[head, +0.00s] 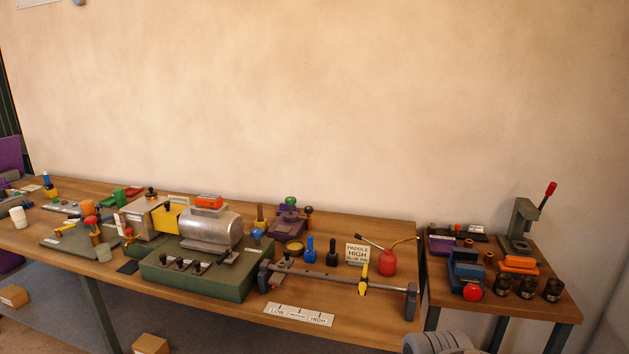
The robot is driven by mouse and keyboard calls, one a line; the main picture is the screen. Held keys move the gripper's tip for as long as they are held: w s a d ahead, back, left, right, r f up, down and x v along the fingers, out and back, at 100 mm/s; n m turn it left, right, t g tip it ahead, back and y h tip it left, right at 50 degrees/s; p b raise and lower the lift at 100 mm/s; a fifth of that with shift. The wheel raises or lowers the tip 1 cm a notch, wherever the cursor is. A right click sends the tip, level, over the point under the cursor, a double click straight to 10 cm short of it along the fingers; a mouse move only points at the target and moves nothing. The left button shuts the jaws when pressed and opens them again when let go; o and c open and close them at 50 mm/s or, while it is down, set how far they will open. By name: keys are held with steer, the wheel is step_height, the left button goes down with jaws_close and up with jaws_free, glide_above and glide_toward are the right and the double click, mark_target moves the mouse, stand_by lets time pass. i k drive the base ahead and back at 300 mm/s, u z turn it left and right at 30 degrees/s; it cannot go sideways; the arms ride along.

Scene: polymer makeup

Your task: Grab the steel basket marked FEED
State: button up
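I cannot make out a steel basket or a FEED marking anywhere in the head view. The long wooden bench (345,322) carries many small devices, and most of their labels are too small to read. My gripper is not in view. A grey rounded part at the bottom edge, right of centre, looks like part of my own arm.
A metal drum machine (213,230) on a green base stands mid-bench. A smaller table (545,305) at right holds a lever press (523,222). Cardboard boxes (150,344) lie on the floor.

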mark_target(502, 282)
steer(key=z, duration=0.3)
steer(key=k, duration=0.45)
steer(key=z, duration=0.65)
steer(key=i, duration=1.5)
steer(key=u, duration=0.4)
